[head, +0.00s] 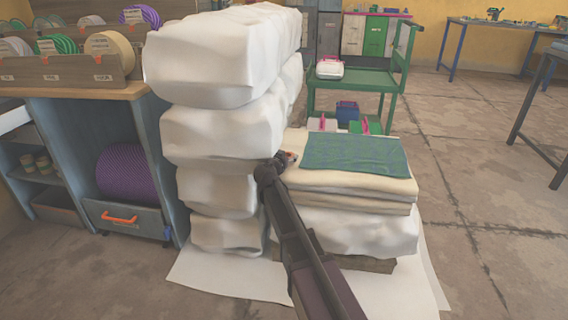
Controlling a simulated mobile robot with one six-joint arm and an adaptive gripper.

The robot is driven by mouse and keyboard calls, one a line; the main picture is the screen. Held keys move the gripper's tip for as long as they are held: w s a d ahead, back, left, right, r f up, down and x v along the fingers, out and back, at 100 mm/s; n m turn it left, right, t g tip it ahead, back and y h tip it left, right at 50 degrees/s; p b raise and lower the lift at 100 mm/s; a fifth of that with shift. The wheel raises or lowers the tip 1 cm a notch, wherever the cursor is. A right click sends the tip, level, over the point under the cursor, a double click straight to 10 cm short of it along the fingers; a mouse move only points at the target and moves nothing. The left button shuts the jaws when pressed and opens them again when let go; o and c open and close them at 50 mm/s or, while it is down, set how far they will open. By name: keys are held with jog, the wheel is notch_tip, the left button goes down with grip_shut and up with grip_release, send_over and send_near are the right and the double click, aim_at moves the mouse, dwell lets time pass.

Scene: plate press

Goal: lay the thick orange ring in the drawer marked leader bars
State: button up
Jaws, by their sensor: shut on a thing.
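My arm reaches forward from the bottom of the head view. My gripper (287,158) is at its far end, beside the tall white wrapped stack and at the near left edge of the folded cloths. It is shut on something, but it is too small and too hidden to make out. A small reddish patch shows at its tip. I cannot clearly see a thick orange ring. A grey-blue drawer (105,219) with an orange handle sits low in the cabinet at left and looks shut. Its label is too small to read.
The tall stack of white wrapped bales (212,135) stands between my gripper and the cabinet (155,160). A green cloth (355,154) lies on folded cream cloths (350,187) at right. A green cart (365,78) stands behind. The floor at right is clear.

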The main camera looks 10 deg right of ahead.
jog(key=shift+f, duration=0.45)
jog(key=shift+f+b, duration=0.1)
jog(key=shift+b, duration=0.2)
jog(key=o, duration=1.1)
jog(key=shift+c, duration=0.2)
jog(key=shift+r, duration=0.2)
jog(key=shift+p+v, duration=0.9)
jog(key=shift+v, duration=2.9)
jog(key=shift+w, duration=0.1)
